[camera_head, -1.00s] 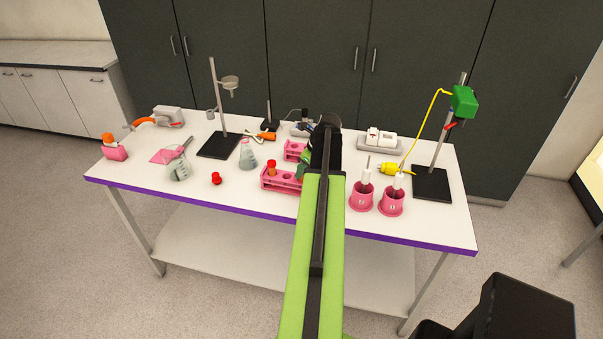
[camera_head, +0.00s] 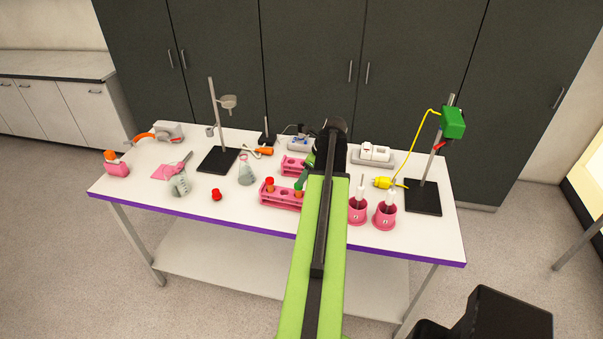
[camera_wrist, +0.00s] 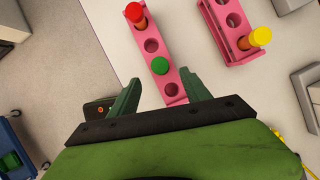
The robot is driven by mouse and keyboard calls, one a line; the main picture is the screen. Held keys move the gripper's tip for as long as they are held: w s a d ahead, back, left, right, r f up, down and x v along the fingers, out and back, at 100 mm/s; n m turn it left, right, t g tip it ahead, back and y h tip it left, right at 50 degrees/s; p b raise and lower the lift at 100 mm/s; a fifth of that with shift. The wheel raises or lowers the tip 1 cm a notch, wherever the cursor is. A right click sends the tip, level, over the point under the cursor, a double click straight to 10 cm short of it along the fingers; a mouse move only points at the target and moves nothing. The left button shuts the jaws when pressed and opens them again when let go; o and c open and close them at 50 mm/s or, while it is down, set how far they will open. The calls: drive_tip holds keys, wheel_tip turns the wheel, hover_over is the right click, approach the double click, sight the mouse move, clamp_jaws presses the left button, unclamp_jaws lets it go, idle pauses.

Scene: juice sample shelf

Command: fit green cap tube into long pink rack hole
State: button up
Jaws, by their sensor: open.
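The long pink rack (camera_head: 282,203) stands on the table near its front edge; it also shows in the wrist view (camera_wrist: 178,99). The green cap tube (camera_wrist: 159,65) appears to stand in one of its holes, cap up, with an empty hole on each side along the row. It shows in the head view (camera_head: 298,187) near the rack's right end. My gripper (camera_wrist: 158,78) is open, one finger on each side of the rack, with the green cap just beyond the fingertips and apart from them. In the head view my arm partly hides the gripper.
A red cap tube (camera_wrist: 136,14) stands in the same rack. A second pink rack (camera_wrist: 219,24) with a yellow cap tube (camera_wrist: 261,37) is beside it. Pink pots (camera_head: 384,216) stand right of the arm. A flask (camera_head: 246,174) and loose red cap (camera_head: 216,194) are left.

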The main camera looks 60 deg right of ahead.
drive_tip(key=p+v, duration=0.6)
drive_tip(key=v, duration=0.3)
drive_tip(key=shift+p, duration=0.35)
